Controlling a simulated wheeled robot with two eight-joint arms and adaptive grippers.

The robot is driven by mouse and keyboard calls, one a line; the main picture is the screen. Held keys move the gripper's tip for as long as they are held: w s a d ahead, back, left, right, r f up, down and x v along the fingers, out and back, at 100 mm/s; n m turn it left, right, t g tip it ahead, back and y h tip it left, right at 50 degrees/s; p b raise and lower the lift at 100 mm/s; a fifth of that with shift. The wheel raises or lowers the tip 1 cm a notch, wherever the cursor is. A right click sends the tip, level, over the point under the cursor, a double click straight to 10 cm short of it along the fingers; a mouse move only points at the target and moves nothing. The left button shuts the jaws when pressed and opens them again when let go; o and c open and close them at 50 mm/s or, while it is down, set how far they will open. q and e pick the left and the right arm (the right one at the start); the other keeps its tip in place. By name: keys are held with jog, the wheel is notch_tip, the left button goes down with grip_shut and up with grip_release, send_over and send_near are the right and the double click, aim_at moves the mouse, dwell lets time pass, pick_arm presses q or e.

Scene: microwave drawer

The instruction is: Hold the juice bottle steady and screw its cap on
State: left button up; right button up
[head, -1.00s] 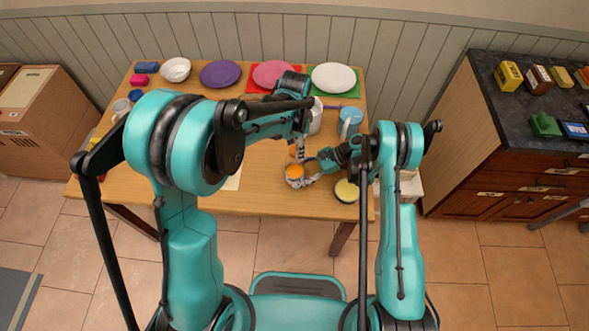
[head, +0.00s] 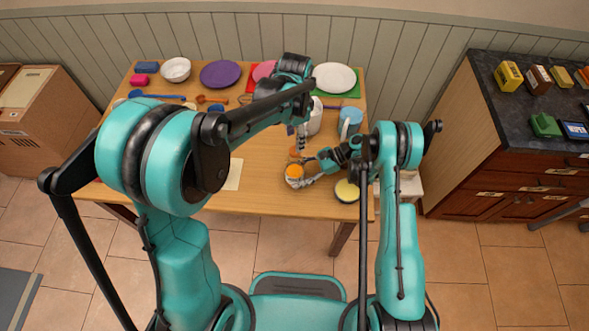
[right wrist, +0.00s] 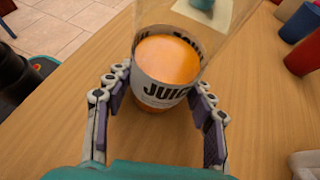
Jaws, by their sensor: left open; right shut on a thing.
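The juice bottle (head: 294,183) stands on the wooden table, clear with orange juice inside. In the right wrist view the bottle (right wrist: 160,92) shows its white JUICE label, and its top runs out of the picture. My right gripper (right wrist: 160,82) is shut on the bottle, one finger on each side; in the head view this gripper (head: 307,181) comes from the right. My left gripper (head: 301,143) is open above and beyond the bottle, near the orange piece.
A yellow-topped dark round dish (head: 346,191) is right of the bottle. A white container (head: 315,118) and a blue cup (head: 351,118) stand close behind the grippers. Plates, including a white one (head: 334,77), line the back. The table front-left of the bottle is mostly clear.

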jog(key=o, duration=1.8)
jog(key=shift+c, duration=0.2)
jog(key=v, duration=1.2)
jog(key=shift+f, duration=0.1)
